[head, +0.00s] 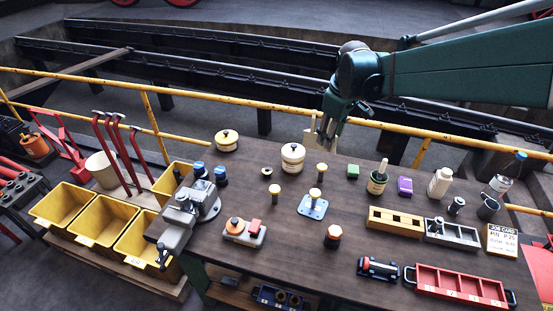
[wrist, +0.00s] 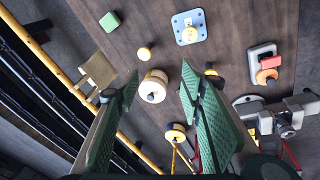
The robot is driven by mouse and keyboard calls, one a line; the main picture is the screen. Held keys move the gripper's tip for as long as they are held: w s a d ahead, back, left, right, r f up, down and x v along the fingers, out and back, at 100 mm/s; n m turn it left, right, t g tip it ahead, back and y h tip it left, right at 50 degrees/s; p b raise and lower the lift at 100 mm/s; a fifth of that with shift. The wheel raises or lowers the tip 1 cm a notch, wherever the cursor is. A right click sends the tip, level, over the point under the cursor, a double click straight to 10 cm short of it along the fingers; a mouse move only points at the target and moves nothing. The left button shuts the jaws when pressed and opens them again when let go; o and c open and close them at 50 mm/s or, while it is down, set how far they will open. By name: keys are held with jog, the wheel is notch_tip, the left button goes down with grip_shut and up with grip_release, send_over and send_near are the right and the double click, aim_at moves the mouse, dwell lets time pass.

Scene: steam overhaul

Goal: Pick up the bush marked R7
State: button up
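I cannot read an R7 mark on any part, so I cannot tell which one is the bush. Small yellow-topped parts stand on the bench: one (head: 322,168) near my gripper, one (head: 275,188) left of it, and one on a blue plate (head: 313,207). A small dark ring (head: 267,171) lies left of the white lidded pot (head: 292,158). My gripper (head: 325,145) hangs over the bench's back edge, beside the pot. In the wrist view my gripper (wrist: 157,88) is open and empty, with the pot (wrist: 153,80) visible beyond its fingers.
A vise (head: 185,215) and yellow bins (head: 65,205) stand at left. A wooden block (head: 393,223), job card (head: 502,241) and red tray (head: 460,288) lie front right. A yellow rail (head: 240,100) runs behind.

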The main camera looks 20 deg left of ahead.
jog(key=w+a+f+n+g, duration=0.1)
jog(key=w+a+f+n, duration=0.45)
jog(key=a+f, duration=0.7)
jog(key=n+g+h, duration=0.1)
jog(key=n+g, duration=0.1)
send_over(267, 170)
jog(key=f, duration=1.1)
jog(key=shift+d+f+b, duration=0.2)
jog(key=shift+d+b, duration=0.1)
jog(key=shift+a+f+n, duration=0.25)
jog(key=shift+a+f, duration=0.05)
jog(key=shift+f, duration=0.05)
jog(key=shift+f, duration=1.3)
jog(key=shift+s+f+p, duration=0.15)
jog(key=shift+f+p, duration=0.15)
jog(key=shift+f, duration=2.3)
jog(key=c, duration=0.8)
